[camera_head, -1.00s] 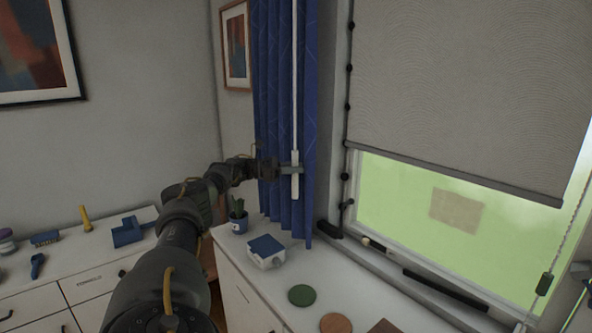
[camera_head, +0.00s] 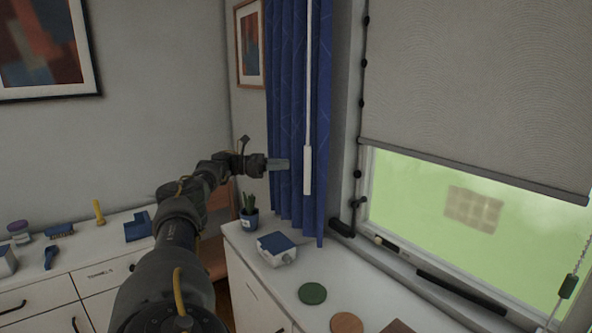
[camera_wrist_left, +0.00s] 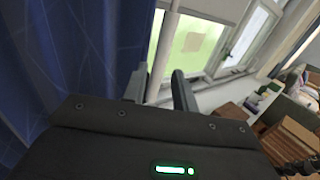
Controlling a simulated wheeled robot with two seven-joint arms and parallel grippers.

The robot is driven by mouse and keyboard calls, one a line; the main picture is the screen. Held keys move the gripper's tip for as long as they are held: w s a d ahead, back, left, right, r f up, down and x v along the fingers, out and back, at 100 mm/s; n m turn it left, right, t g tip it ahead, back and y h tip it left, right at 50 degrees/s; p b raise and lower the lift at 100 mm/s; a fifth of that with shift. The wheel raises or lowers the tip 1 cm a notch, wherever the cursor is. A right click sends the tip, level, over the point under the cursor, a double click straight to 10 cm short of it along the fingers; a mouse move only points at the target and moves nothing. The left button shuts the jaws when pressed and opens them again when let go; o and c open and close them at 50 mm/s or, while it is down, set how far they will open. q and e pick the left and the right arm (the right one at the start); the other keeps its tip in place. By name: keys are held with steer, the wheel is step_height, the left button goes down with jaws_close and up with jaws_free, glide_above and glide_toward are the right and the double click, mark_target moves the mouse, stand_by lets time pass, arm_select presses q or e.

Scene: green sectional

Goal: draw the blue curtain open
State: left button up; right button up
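The blue curtain (camera_head: 285,110) hangs gathered in a narrow bunch at the left side of the window (camera_head: 450,210). It also shows in the left wrist view (camera_wrist_left: 65,65). A white curtain wand (camera_head: 307,168) hangs straight down in front of the curtain. My left gripper (camera_head: 280,165) is just left of the wand's thick lower end, apart from it in the head view. In the left wrist view its two fingers (camera_wrist_left: 158,82) are spread, and the wand (camera_wrist_left: 165,45) shows between and beyond them. My right gripper is not in view.
A white cabinet top (camera_head: 320,270) below the window bears a potted plant (camera_head: 249,217), a blue-and-white box (camera_head: 277,248) and round coasters (camera_head: 312,293). A grey roller blind (camera_head: 470,90) covers the upper window. A drawer unit (camera_head: 100,272) stands at the left.

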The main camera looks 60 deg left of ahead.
arm_select(q)
steer(key=shift+v, duration=1.1)
steer(key=shift+w, duration=0.1)
